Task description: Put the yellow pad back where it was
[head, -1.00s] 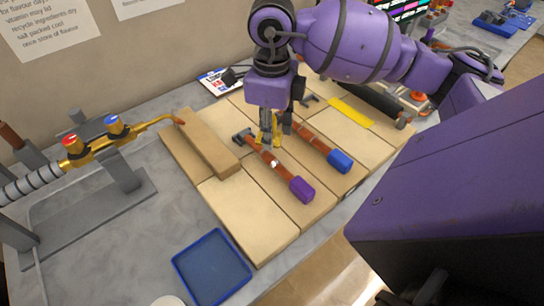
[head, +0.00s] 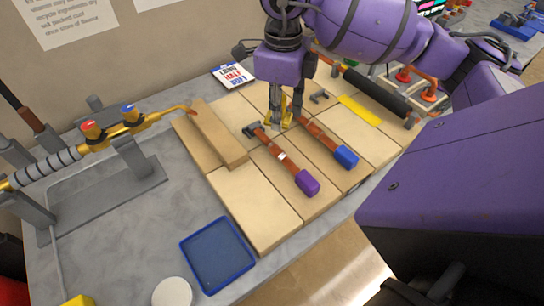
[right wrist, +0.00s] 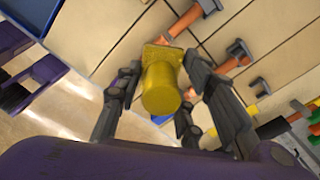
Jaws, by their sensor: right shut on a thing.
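My right gripper (head: 283,118) points down over the wooden boards and is shut on a yellow piece, which I take as the yellow pad (right wrist: 162,88). In the right wrist view it has a round body and a squarish plate, with the fingers (right wrist: 160,85) on both sides. In the head view it is mostly hidden by the fingers, between a purple-ended tool (head: 290,165) and a blue-ended tool (head: 328,142). I cannot tell whether it touches the boards. My left gripper is not in view.
A flat yellow strip (head: 360,110) lies on the boards at the right. A raised wooden block (head: 218,138), a brass torch on a grey stand (head: 100,195), a blue tray (head: 218,262) and a white disc (head: 172,292) are at the left and front. The front board (head: 252,208) is clear.

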